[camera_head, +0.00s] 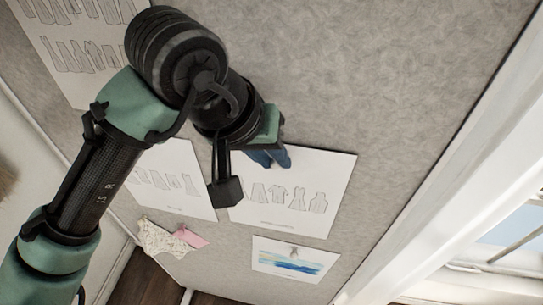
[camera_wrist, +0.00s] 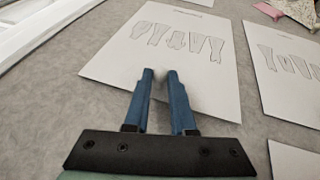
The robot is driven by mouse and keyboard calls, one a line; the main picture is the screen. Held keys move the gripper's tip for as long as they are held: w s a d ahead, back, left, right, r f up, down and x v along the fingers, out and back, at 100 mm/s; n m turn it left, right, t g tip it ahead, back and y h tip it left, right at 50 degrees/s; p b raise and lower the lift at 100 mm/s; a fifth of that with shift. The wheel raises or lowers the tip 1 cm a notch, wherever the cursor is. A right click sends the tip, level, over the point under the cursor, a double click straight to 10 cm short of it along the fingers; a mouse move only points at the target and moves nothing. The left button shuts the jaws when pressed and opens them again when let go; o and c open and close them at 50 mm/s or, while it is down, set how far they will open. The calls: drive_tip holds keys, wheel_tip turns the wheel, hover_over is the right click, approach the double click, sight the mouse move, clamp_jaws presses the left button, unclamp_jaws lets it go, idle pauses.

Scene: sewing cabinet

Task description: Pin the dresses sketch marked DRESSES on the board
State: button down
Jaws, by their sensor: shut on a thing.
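A white sketch sheet (camera_head: 335,172) with drawn garments, among them a dress and a shirt, is upright against the grey board (camera_head: 400,75). Its printed caption is too small to read. My gripper (camera_head: 268,157) is at the sheet's top edge, with its blue fingers pointing down over it. In the wrist view the sheet (camera_wrist: 215,85) reaches under the fingertips of my gripper (camera_wrist: 160,74). The fingers are shut on the sheet's top edge with a narrow gap between them. A small pale spot shows between the tips. I cannot tell whether a pin is there.
Another garment sketch (camera_head: 190,203) is close on the left, and a larger sheet (camera_head: 40,22) is at upper left. A blue painting (camera_head: 290,262) is below. Fabric scraps (camera_head: 160,238) are at lower left. A white window frame (camera_head: 450,180) borders the right. The upper right board is bare.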

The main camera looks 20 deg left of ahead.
drive_tip(key=shift+w, duration=0.25)
idle(0.7)
drive_tip(key=c, duration=0.7)
unclamp_jaws()
drive_tip(key=shift+r, duration=0.15)
drive_tip(key=b+v, duration=0.1)
drive_tip(key=v, duration=1.1)
drive_tip(key=shift+s+a+r+b, duration=0.2)
drive_tip(key=shift+r+b, duration=0.1)
drive_tip(key=shift+b, duration=0.1)
